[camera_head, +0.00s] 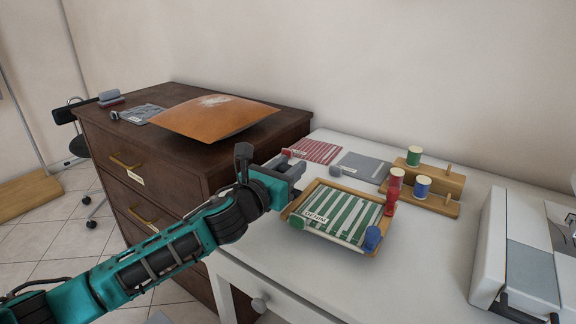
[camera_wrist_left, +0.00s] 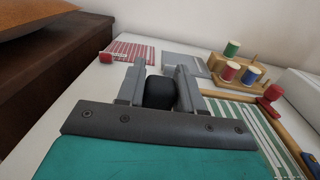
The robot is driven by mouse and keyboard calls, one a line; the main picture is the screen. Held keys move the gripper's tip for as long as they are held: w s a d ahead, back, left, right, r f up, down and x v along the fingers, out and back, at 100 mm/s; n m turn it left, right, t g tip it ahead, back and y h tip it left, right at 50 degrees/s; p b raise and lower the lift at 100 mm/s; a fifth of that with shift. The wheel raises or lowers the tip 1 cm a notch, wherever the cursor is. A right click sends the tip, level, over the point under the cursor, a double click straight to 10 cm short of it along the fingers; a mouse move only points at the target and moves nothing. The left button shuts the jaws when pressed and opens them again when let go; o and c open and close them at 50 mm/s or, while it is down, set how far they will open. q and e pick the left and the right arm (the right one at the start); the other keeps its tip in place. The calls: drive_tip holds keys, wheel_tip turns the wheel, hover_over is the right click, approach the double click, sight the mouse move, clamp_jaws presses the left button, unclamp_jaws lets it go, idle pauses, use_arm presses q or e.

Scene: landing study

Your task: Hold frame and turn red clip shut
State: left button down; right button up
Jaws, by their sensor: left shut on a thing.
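A wooden frame (camera_head: 340,185) with green-and-white striped cloth lies on the white table; its back rail also shows in the left wrist view (camera_wrist_left: 232,95). The red clip (camera_head: 390,208) stands at its back right corner and shows in the left wrist view (camera_wrist_left: 273,92). A blue clip (camera_head: 372,238) is at the front right, and a green one (camera_head: 297,221) at the front left. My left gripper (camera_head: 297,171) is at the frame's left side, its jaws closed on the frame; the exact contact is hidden. A dark rounded block (camera_wrist_left: 160,91) shows between the fingers in the wrist view. My right gripper is out of view.
A wooden spool stand (camera_head: 440,182) with several thread spools is behind the frame. Red striped cloth (camera_head: 318,150) and grey cloth (camera_head: 365,167) lie at the back. A white machine (camera_head: 525,250) stands at the right. A dark dresser (camera_head: 185,165) with an orange sheet is at the left.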

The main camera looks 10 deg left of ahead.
sight(301, 197)
use_arm(q)
drive_tip(key=shift+f+b, duration=0.4)
drive_tip(key=shift+f, duration=0.3)
drive_tip(key=shift+f+b, duration=0.3)
drive_tip(key=shift+f, duration=0.45)
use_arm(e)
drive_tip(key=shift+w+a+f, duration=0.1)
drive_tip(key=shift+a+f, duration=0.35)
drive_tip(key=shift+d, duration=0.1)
